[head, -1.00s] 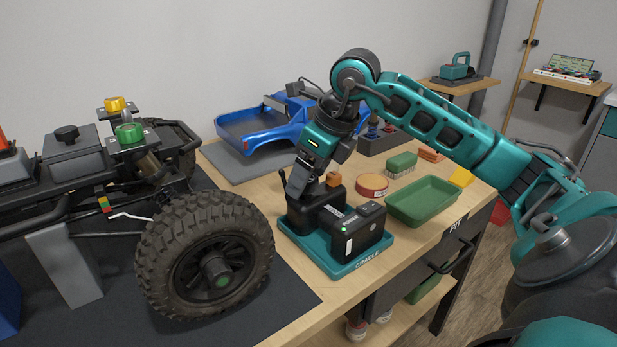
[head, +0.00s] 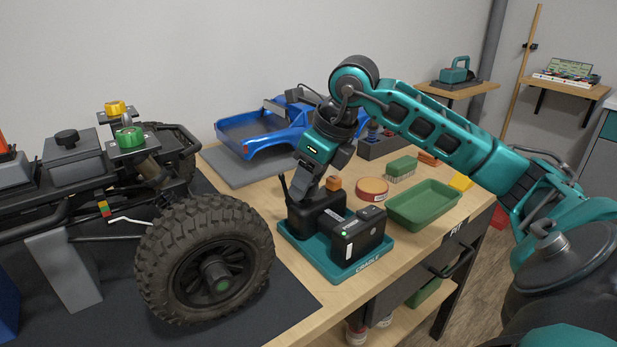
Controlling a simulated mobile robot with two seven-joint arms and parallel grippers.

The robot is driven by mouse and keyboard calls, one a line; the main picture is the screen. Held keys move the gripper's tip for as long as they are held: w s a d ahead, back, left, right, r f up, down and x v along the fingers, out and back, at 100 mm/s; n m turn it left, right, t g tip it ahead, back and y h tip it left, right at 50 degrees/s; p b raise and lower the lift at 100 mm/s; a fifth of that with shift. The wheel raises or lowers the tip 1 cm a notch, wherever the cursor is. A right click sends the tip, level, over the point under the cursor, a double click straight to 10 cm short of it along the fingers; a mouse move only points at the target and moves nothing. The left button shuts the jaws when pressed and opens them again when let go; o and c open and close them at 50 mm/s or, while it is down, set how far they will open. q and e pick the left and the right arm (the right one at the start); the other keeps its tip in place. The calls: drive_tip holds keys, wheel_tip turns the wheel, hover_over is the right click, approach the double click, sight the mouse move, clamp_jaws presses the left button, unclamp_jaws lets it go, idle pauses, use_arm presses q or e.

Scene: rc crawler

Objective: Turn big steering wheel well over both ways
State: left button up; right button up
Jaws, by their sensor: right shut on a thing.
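A black controller (head: 358,236) sits in a teal cradle (head: 345,272) marked CRADLE on the wooden bench. A small orange knob (head: 334,184) stands on it. My right gripper (head: 303,192) reaches down to the controller's back left part, its fingers shut at the big steering wheel, which is hidden behind them. The crawler's large front tyre (head: 165,250) stands left of the cradle, apart from it. My left gripper is not in view.
A green tray (head: 424,206), a round red tin (head: 371,188) and a green brush (head: 402,166) lie right of the cradle. A blue truck body (head: 262,132) stands behind. The crawler chassis (head: 100,185) fills the left. The dark mat (head: 270,312) in front is clear.

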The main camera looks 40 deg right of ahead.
drive_tip(key=shift+m, duration=0.3)
drive_tip(key=shift+r+m+h+p, duration=0.1)
drive_tip(key=shift+m+h+p, duration=0.4)
drive_tip(key=shift+m, duration=0.5)
drive_tip(key=shift+a+m+h+p, duration=0.2)
drive_tip(key=shift+m+h+p, duration=0.55)
drive_tip(key=shift+m, duration=1.35)
drive_tip(key=o, duration=1.1)
drive_tip(key=shift+c, duration=0.2)
drive_tip(key=p+v, duration=0.3)
drive_tip(key=v, duration=0.9)
drive_tip(key=shift+s+r, duration=0.2)
drive_tip(key=shift+r, duration=0.15)
drive_tip(key=shift+a, duration=0.15)
